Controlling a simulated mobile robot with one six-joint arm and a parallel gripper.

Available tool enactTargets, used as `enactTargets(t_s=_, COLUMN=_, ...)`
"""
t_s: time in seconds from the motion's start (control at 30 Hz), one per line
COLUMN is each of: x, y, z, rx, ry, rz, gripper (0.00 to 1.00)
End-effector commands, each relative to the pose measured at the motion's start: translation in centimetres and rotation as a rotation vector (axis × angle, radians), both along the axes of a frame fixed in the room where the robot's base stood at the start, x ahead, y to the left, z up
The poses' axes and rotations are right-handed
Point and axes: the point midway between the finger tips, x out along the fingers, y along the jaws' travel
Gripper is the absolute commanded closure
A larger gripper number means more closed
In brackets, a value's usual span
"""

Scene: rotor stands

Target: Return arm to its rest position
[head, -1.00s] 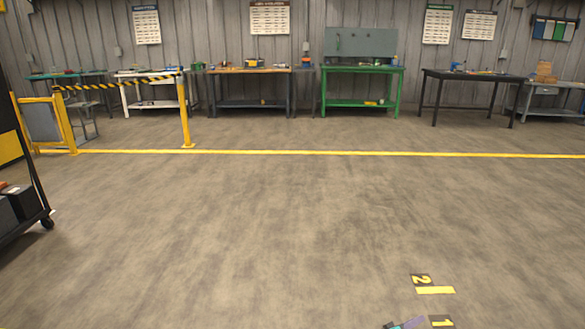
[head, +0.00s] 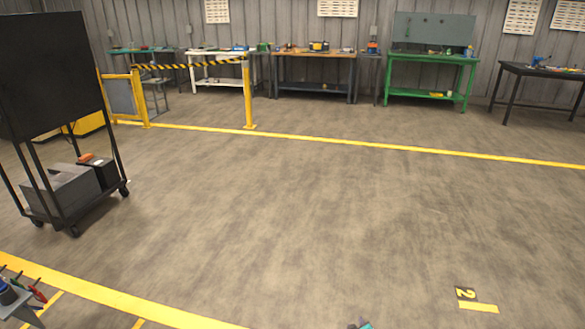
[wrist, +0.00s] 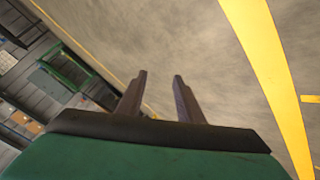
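My gripper (wrist: 160,95) shows in the wrist view with its two dark fingers apart and nothing between them. Behind the fingers is its dark and green body. Bare concrete floor lies beyond the fingertips, and the view is tilted, with the wall and benches at the left. In the head view only a small teal and dark piece, likely part of my arm, shows at the bottom edge. The rest of the arm is out of view there.
A wheeled black board cart (head: 60,120) stands at the left. A tool holder (head: 18,300) is at the lower left corner. A yellow barrier post (head: 248,95) and workbenches, including a green one (head: 430,75), line the back. The middle floor is clear.

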Motion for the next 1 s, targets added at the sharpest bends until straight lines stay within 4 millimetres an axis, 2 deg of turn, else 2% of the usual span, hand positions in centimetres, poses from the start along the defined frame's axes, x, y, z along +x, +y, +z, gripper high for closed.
enactTargets(t_s=0.03, x=-1.5, y=1.8, z=0.9, rx=0.034, ry=0.042, rz=0.031, gripper=0.67)
enactTargets(t_s=0.2, x=-6.0, y=6.5, z=0.8, rx=0.137, ry=0.200, rz=0.103, gripper=0.67)
enactTargets(t_s=0.43, x=-13.6, y=10.4, z=0.7, rx=0.241, ry=0.443, rz=0.131, gripper=0.67)
enactTargets(t_s=0.67, x=-21.7, y=11.5, z=0.7, rx=0.301, ry=0.700, rz=0.073, gripper=0.67)
enactTargets(t_s=1.0, x=-33.2, y=9.9, z=2.4, rx=0.311, ry=1.063, rz=-0.158, gripper=0.67)
